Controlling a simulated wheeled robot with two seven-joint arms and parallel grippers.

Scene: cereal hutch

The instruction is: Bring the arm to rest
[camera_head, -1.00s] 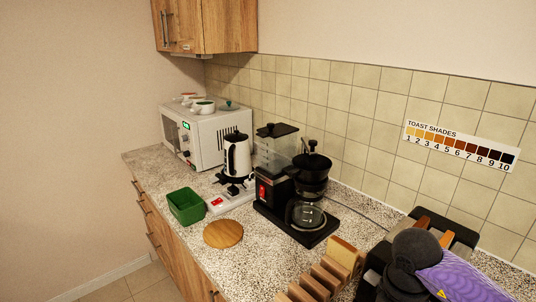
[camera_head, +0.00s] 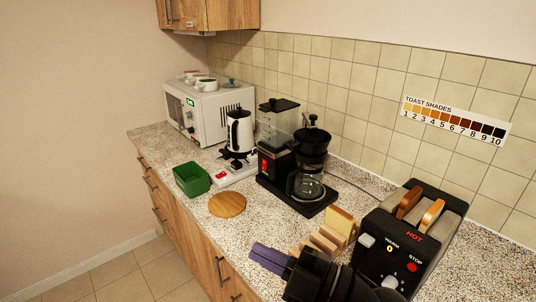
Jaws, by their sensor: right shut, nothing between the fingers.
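My right gripper (camera_head: 268,258) is at the bottom centre, above the front of the counter. Its purple fingers are shut and empty, pointing left. Its black wrist covers part of the wooden bread rack (camera_head: 318,243) and the toaster's lower left corner. The black toaster (camera_head: 378,262) stands at the right, with two browned bread slices (camera_head: 408,203) upright in its slots. The fingers appear clear of the toaster. My left gripper is not in view.
A coffee maker (camera_head: 318,200) stands against the tiled wall. Left of it are a white kettle (camera_head: 240,132), a green bin (camera_head: 191,179), a round wooden board (camera_head: 227,204) and a microwave (camera_head: 207,116) with cups on top. Some counter around the board is bare.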

